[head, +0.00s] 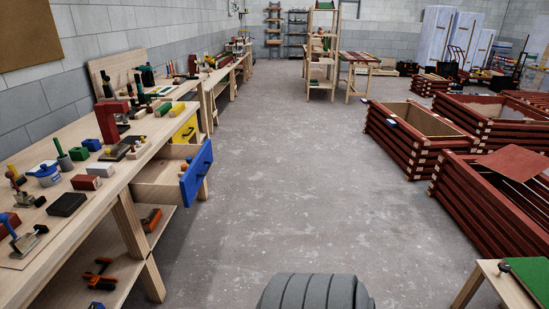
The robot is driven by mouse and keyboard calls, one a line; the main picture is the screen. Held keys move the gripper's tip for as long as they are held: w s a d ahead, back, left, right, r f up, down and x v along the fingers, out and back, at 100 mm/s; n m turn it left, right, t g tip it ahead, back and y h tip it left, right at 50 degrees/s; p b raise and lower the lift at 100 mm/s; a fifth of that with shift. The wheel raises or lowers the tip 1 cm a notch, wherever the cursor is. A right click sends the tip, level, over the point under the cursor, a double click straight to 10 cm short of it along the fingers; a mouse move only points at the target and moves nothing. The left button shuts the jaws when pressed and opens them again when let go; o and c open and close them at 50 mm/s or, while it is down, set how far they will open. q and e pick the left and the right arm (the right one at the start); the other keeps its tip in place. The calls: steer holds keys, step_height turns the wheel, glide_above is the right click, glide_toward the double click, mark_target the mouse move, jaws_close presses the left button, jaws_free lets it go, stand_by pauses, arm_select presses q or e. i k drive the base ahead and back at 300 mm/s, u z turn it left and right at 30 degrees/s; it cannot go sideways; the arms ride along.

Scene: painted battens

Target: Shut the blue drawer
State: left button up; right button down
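The blue drawer (196,173) is in the head view, at the front edge of the long wooden workbench on the left. It stands open, pulled out to the right over the floor. Neither of my grippers is in view.
A yellow drawer front (185,130) sits just beyond the blue one. Tools and blocks cover the workbench top (112,176). The concrete floor (285,190) is clear in the middle. Red slatted crates (420,135) stand right; a green-topped table (530,275) is bottom right.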

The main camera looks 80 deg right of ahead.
mark_target(162, 180)
steer(key=z, duration=1.85)
steer(key=i, duration=2.1)
steer(key=u, duration=0.35)
